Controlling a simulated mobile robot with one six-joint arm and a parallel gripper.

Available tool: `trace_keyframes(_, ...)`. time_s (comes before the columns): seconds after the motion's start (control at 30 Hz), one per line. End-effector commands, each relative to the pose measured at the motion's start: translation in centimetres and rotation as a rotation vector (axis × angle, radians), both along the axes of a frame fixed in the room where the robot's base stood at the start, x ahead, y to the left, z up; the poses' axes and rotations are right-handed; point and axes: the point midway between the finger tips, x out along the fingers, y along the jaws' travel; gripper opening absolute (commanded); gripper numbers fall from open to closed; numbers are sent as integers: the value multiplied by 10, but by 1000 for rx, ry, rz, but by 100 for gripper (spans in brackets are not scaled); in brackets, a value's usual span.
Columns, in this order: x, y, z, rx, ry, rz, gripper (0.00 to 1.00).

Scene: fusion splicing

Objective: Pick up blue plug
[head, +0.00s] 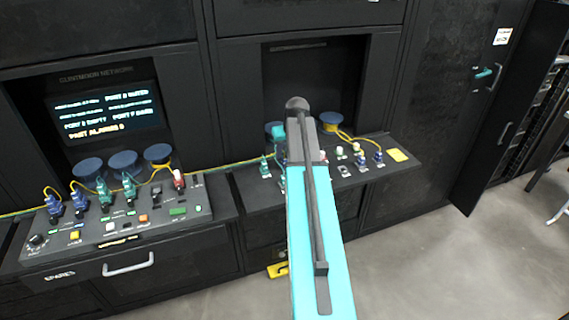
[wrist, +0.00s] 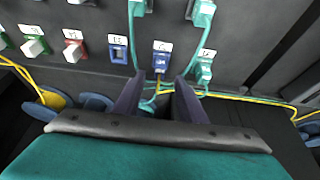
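In the wrist view a blue plug (wrist: 161,63) with a yellow cable sits at the panel under a white label. My gripper (wrist: 160,82) is open, its two dark fingers apart on either side of the line to this plug. The fingertips look just short of the plug body, and nothing is held. In the head view, blue plugs stand on the left console (head: 54,206) and on the right shelf (head: 362,161). My arm hides the gripper's fingers there, so I cannot match the wrist-view plug to one of these.
Teal plugs (wrist: 204,70) with teal cables stand close to the blue plug. An empty-looking blue port (wrist: 118,51) is on its left, with red (wrist: 73,51) and green-based pieces beyond. Blue cable spools (wrist: 52,104) and loose yellow cable lie near the fingers.

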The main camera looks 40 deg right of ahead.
Motion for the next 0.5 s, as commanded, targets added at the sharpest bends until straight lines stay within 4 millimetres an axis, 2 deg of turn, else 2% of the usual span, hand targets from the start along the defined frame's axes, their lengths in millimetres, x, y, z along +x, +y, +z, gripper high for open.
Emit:
trace_keyframes(0.23, 10, -5, -26, 2, 0, 1, 38)
trace_keyframes(0.5, 12, -6, -32, 1, -1, 2, 38)
